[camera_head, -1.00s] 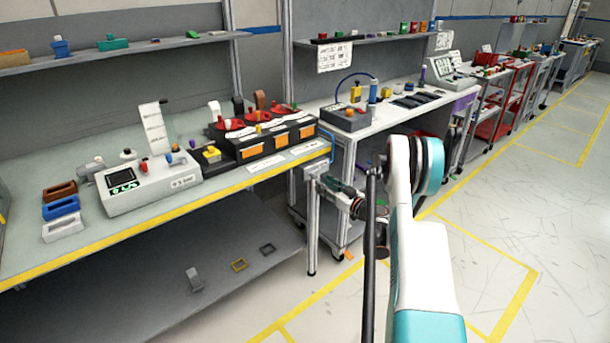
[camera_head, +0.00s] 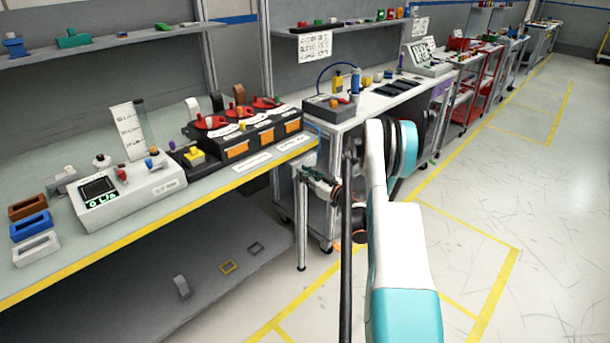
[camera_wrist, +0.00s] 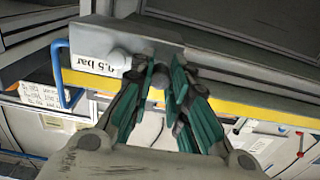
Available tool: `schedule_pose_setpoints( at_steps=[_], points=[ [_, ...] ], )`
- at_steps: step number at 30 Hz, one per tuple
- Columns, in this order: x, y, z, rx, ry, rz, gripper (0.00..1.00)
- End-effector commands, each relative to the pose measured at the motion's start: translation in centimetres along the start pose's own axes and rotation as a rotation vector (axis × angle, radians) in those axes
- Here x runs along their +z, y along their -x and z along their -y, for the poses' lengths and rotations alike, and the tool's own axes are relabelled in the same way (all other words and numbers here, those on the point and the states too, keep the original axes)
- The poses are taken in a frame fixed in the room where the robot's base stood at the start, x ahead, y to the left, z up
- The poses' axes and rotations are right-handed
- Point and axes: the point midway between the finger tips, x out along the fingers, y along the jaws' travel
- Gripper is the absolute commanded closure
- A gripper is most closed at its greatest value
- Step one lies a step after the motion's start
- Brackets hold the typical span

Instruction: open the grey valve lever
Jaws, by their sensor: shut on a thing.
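My gripper (camera_wrist: 158,76) has dark green fingers. In the wrist view they are closed around a small grey rounded piece (camera_wrist: 157,82), which seems to be part of the valve lever. Most of the lever is hidden by the fingers. A grey block (camera_wrist: 170,42) with a white label reading about 0.5 bar is just beyond them. In the head view my gripper (camera_head: 318,182) is beside a grey upright post (camera_head: 301,225) at the bench's right end. The lever cannot be made out there.
The yellow-edged bench (camera_head: 215,183) holds a white display box (camera_head: 130,190) and black units with orange fronts. A blue bent tube (camera_wrist: 65,75) is left of the fingers. A second bench (camera_head: 375,108) is behind the arm. Floor at right is clear.

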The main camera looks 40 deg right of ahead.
Motion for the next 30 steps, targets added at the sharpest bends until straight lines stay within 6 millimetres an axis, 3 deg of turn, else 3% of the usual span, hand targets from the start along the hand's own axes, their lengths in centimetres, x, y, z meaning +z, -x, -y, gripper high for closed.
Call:
schedule_pose_setpoints(
  at_steps=[14,30],
  points=[
    [0.5,0.0,0.0,0.0,0.099,0.0,1.0],
    [2.8,0.0,-0.8,0.0,0.574,0.0,1.0]
  ],
)
